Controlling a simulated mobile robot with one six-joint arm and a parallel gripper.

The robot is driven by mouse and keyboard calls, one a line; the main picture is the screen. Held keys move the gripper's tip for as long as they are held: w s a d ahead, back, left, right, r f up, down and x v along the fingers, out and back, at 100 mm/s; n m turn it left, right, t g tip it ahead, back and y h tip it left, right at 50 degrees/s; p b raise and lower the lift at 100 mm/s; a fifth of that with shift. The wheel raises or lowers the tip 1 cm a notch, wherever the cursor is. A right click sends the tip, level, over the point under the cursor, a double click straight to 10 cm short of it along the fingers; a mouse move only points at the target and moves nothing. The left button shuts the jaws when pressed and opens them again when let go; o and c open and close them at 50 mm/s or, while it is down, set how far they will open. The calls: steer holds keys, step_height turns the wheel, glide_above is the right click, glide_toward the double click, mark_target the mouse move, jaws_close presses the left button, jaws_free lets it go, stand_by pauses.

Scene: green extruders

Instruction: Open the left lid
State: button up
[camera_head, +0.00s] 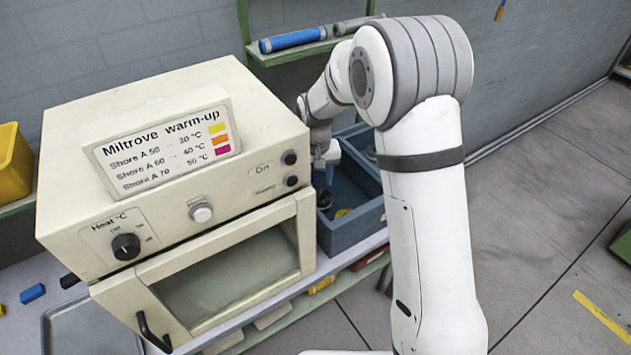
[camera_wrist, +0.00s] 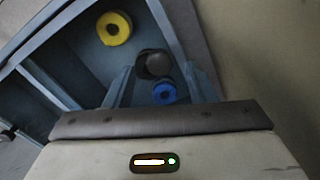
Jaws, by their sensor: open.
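I cannot make out a part that is clearly a left lid in either view. The cream warm-up oven (camera_head: 180,130) stands at left, with its windowed front door (camera_head: 225,280) and a black handle (camera_head: 152,335) at the door's lower left. My gripper (camera_head: 323,198) is beside the oven's right side, over the blue-grey bin (camera_head: 368,222), mostly hidden by the oven and arm. In the wrist view my gripper (camera_wrist: 157,78) is open. A dark round piece (camera_wrist: 153,64) and a blue ring (camera_wrist: 164,93) show between its fingers; contact cannot be told.
A yellow ring (camera_wrist: 114,28) lies in the bin. The oven wall is close on my gripper's side. A shelf behind holds a blue cylinder (camera_head: 293,40). A yellow container (camera_head: 14,165) and a grey tray (camera_head: 92,328) are at left. Floor at right is open.

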steer(key=shift+f, duration=1.2)
jaws_close()
